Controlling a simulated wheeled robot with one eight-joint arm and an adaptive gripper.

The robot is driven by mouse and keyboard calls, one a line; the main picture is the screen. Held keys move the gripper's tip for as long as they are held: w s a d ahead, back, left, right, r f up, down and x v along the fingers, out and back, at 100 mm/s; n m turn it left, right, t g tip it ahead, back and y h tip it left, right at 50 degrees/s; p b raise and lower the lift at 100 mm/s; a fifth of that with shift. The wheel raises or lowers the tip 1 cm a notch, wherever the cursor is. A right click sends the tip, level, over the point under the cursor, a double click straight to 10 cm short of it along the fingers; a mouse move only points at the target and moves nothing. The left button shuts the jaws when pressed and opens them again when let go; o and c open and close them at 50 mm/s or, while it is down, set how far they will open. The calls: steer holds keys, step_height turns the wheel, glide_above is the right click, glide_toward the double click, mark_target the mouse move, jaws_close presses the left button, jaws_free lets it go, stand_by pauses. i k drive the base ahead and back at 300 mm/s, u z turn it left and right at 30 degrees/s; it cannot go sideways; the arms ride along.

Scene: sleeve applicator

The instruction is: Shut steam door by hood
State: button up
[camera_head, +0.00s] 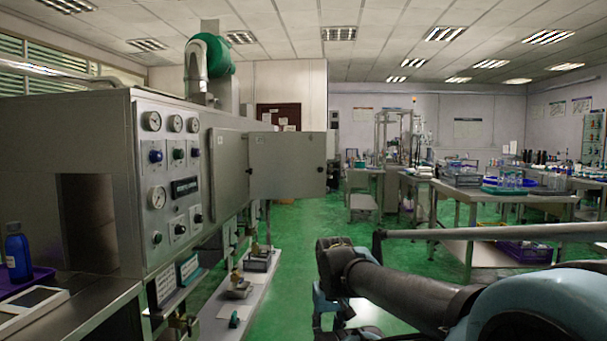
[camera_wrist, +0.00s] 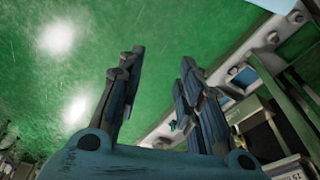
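A grey metal machine (camera_head: 100,150) stands at the left in the head view. A flat grey door panel (camera_head: 286,160) stands out from its far part into the aisle, with a small dark knob near its right edge. A second grey panel (camera_head: 229,165), also with a dark knob, is beside it, nearer to me. I cannot tell which is the steam door. A green and silver hood duct (camera_head: 209,58) rises on top. My gripper (camera_wrist: 160,68) is open and empty over the green floor, pointing down. In the head view it is partly hidden by my arm, well apart from the panels.
Gauges and knobs cover the machine's front (camera_head: 173,190). A low shelf with fittings (camera_head: 240,290) runs beneath it. A blue bottle (camera_head: 17,252) stands at the far left. Lab benches (camera_head: 475,193) with glassware are at the right. The green floor (camera_head: 310,225) between is clear.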

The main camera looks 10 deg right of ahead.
mark_target(286, 164)
steer(key=u, duration=0.1)
steer(key=i, duration=1.65)
steer(key=z, duration=0.6)
